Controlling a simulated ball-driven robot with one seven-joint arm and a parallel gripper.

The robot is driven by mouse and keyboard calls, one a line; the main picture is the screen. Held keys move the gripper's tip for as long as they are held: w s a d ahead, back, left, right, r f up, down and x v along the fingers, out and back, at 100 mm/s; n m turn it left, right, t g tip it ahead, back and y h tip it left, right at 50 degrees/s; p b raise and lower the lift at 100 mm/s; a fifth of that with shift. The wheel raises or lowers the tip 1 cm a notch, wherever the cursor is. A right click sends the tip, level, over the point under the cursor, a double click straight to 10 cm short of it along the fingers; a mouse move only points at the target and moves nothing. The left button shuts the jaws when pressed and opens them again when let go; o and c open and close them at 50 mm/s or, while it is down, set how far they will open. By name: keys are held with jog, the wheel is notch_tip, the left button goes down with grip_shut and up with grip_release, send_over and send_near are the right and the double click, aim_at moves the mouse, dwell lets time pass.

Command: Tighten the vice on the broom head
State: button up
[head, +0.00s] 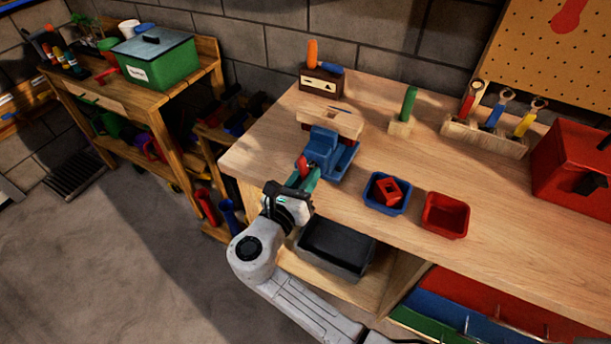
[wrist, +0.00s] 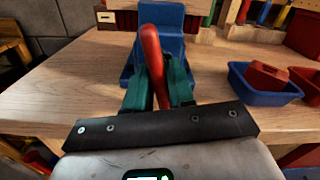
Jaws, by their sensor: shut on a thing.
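The blue vice (head: 329,154) stands at the front left edge of the wooden workbench. The broom head (head: 333,122), a light wooden block with a dark red-brown layer, lies at the vice's top, at its far side; I cannot tell how firmly the jaws press on it. It shows partly behind the vice in the wrist view (wrist: 120,20). The vice's red handle (wrist: 152,55) stands slightly tilted between my green fingers. My gripper (wrist: 158,85) is shut on the red handle, in front of the vice; in the head view my gripper (head: 306,175) partly hides the handle.
A blue bin (head: 373,199) with a red part in it and an empty-looking red bin (head: 446,216) stand right of the vice. A black tray (head: 336,248) sits below the bench top. A tool rack (head: 486,138) and a red toolbox (head: 575,165) stand further right.

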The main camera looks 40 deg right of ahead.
grip_shut()
jog(key=shift+m, duration=0.3)
jog(key=m, duration=0.2)
jog(key=shift+f+m+b, duration=0.1)
jog(key=shift+m+b, duration=0.25)
jog(key=shift+m, duration=0.05)
jog(key=m+b, duration=0.1)
jog(key=m, duration=0.2)
jog(key=shift+w+m, duration=0.15)
jog(key=shift+m, duration=0.15)
jog(key=m+b, duration=0.2)
jog(key=m, duration=0.1)
jog(key=shift+a+m, duration=0.1)
jog(key=shift+m, duration=0.2)
jog(key=shift+m+b, duration=1)
jog(key=shift+m, duration=0.5)
jog(key=shift+a+m, duration=0.1)
jog(key=shift+m, duration=0.3)
